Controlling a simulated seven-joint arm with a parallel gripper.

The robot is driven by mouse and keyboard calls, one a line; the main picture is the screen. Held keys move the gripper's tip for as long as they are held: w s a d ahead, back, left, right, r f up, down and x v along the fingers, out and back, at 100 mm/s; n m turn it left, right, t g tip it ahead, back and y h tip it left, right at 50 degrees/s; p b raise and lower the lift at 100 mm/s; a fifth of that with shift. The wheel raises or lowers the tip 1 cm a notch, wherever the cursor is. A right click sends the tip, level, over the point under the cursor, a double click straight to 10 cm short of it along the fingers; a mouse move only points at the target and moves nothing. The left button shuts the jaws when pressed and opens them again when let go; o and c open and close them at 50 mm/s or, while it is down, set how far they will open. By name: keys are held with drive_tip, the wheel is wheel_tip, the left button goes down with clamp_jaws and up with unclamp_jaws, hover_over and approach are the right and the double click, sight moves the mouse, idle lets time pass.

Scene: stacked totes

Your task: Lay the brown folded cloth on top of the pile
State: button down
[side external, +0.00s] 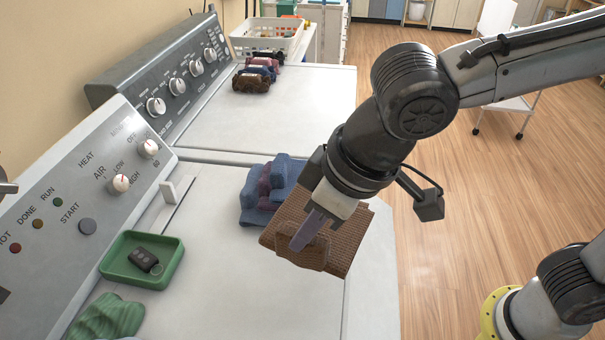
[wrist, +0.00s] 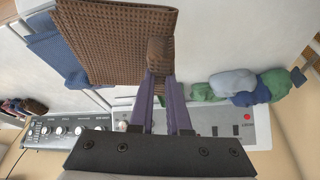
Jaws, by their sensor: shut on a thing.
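My gripper (side external: 306,236) is shut on the brown folded cloth (side external: 340,238), a waffle-textured square, and holds it by one edge. In the wrist view the brown cloth (wrist: 118,45) hangs from the fingers (wrist: 162,78), with a bunched fold between them. A pile of blue and purple cloths (side external: 262,196) rests on the near machine's white top, just left of the brown cloth in the side view. Blue cloth (wrist: 48,48) also shows behind the brown one in the wrist view. The brown cloth hides part of the pile's right side; I cannot tell whether they touch.
A green tray (side external: 118,268) with a dark key fob and a crumpled green cloth (side external: 108,318) lie at the near left. Control panels with knobs (side external: 100,175) rise along the left. Rolled cloths (side external: 258,76) and a white basket (side external: 268,42) are farther back. The far machine's top is mostly clear.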

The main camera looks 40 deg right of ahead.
drive_tip(key=w+d+r+m+h, duration=0.1)
drive_tip(key=d+m, duration=0.1)
drive_tip(key=w+d+r+m+h, duration=0.1)
drive_tip(key=d+m, duration=0.1)
drive_tip(key=m, duration=0.1)
drive_tip(key=w+d+r+m+h, duration=0.1)
drive_tip(key=d+m, duration=0.1)
drive_tip(key=shift+d+m+t, duration=0.25)
drive_tip(key=shift+m+t, duration=0.05)
drive_tip(key=shift+m, duration=0.1)
drive_tip(key=w+d+r+m+g+h, duration=0.1)
drive_tip(key=w+d+r+m, duration=0.15)
drive_tip(key=d, duration=0.25)
drive_tip(key=w+d+r+m+h, duration=0.1)
drive_tip(key=w+d+r+m, duration=0.1)
drive_tip(key=d+m, duration=0.25)
hover_over(290, 176)
drive_tip(key=shift+h, duration=0.3)
drive_tip(key=f, duration=0.9)
drive_tip(key=shift+s+d, duration=0.15)
drive_tip(key=shift+s, duration=0.1)
drive_tip(key=shift+w+f, duration=0.15)
drive_tip(key=shift+f, duration=0.8)
drive_tip(key=shift+w+f, duration=0.1)
drive_tip(key=shift+f, duration=0.8)
drive_tip(key=shift+f, duration=0.15)
drive_tip(key=c, duration=0.9)
unclamp_jaws()
